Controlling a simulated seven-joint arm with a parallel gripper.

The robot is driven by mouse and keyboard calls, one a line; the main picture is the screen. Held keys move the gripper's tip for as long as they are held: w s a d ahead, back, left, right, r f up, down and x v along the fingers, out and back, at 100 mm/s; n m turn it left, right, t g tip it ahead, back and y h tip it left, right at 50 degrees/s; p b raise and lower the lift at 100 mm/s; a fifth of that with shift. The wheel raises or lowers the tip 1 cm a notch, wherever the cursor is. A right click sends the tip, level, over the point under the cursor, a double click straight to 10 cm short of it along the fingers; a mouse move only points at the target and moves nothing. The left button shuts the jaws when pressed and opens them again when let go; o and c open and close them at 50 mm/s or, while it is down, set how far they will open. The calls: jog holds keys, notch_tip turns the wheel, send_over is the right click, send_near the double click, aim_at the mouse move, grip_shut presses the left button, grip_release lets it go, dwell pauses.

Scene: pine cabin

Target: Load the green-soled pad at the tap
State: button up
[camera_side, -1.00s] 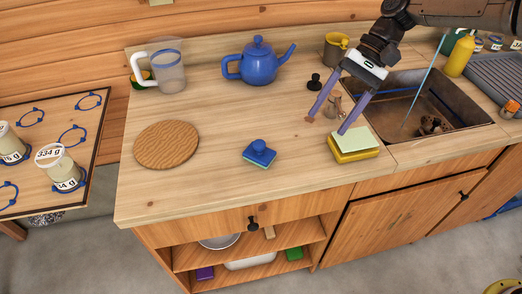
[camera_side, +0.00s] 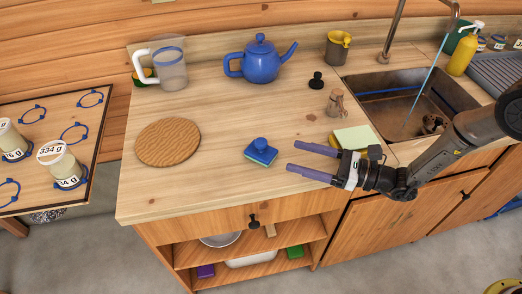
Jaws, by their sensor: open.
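The green-soled pad (camera_side: 261,152) sits on the wooden counter, sole down, with a blue body, a blue knob on top and a green layer beneath. My gripper (camera_side: 304,160) is open and empty to the right of the pad, low over the counter, its two purple fingers pointing left toward it. The fingers look apart from the pad. The tap (camera_side: 397,32) stands behind the sink (camera_side: 385,100), with a thin pale-blue stream running down from its spout into the basin.
A yellow-and-pale-green block (camera_side: 354,137) lies partly behind my gripper. A small brown bottle (camera_side: 336,103), a black knobbed item (camera_side: 317,81), a blue teapot (camera_side: 258,62) and a yellow-lipped cup (camera_side: 338,47) stand behind. A round wooden board (camera_side: 167,142) lies left. Counter between board and pad is clear.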

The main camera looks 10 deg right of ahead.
aim_at(250, 147)
jog(key=shift+w+d+f, duration=0.1)
jog(key=shift+f, duration=0.2)
jog(key=shift+w+a+m, duration=0.25)
jog(key=shift+m, duration=0.05)
jog(key=x, duration=0.7)
jog(key=shift+w+a, duration=0.15)
jog(key=shift+w, duration=0.1)
jog(key=shift+w+d+x, duration=0.1)
jog(key=shift+w+x, duration=0.1)
jog(key=shift+x, duration=1.15)
jog(key=shift+w+d+x, duration=0.15)
jog(key=shift+w+x, duration=0.05)
jog(key=shift+x, duration=1.1)
grip_shut()
